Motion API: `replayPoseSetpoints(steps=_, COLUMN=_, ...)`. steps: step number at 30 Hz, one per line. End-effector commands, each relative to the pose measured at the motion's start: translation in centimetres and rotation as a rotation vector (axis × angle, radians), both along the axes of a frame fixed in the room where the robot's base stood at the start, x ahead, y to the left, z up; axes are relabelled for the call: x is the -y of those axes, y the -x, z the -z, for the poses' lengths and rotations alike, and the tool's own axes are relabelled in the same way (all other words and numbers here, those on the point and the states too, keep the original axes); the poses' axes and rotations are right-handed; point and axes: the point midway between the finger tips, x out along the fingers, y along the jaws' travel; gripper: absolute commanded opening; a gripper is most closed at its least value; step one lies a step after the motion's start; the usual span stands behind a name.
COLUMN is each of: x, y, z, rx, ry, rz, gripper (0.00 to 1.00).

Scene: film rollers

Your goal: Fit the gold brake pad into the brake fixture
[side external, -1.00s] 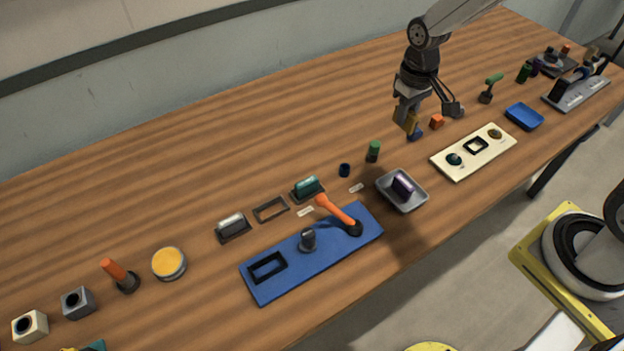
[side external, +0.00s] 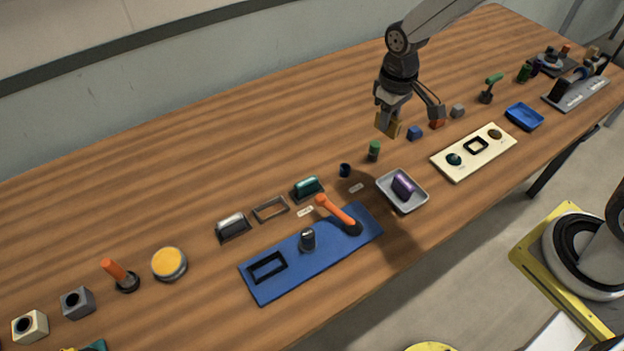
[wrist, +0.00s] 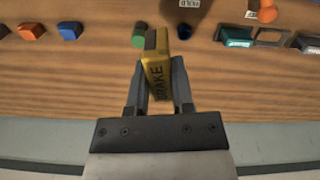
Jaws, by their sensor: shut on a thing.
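The gold brake pad (side external: 389,125) is a yellow-gold block. It hangs from my gripper (side external: 396,112) above the table, apart from the surface. In the wrist view the pad (wrist: 157,70) sits between both fingertips of my gripper (wrist: 157,85), with the word BRAKE on its face. My gripper is shut on it. A blue board (side external: 290,275) at the front left carries a black rectangular frame (side external: 267,267), a dark post and a lever with an orange handle (side external: 336,211). I cannot read a label that marks it as the brake fixture.
An empty brown-rimmed frame (side external: 270,208) lies between a grey block (side external: 232,224) and a teal block (side external: 307,186). A grey tray (side external: 402,205) holds a purple block. A green cylinder (side external: 374,149) and a dark cup (side external: 344,170) stand near the held pad.

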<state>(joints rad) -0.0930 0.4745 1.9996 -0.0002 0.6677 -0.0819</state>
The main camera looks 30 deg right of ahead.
Motion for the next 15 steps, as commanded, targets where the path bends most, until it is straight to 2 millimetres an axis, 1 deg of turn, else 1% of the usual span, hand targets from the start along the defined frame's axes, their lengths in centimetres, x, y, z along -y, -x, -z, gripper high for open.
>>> replayPoseSetpoints(steps=1, x=-1.3, y=-0.3, z=0.2, rx=0.0, ry=0.0, rz=-0.05, gripper=0.0)
replayPoseSetpoints(steps=5, x=-4.7, y=-0.8, z=0.7, rx=0.001, ry=0.0, rz=-0.198, gripper=0.0)
replayPoseSetpoints(steps=8, x=-7.6, y=-1.1, z=1.1, rx=0.001, ry=0.0, rz=-0.321, gripper=0.0)
replayPoseSetpoints(steps=15, x=-14.9, y=-0.7, z=2.3, rx=0.001, ry=0.0, rz=-0.62, gripper=0.0)
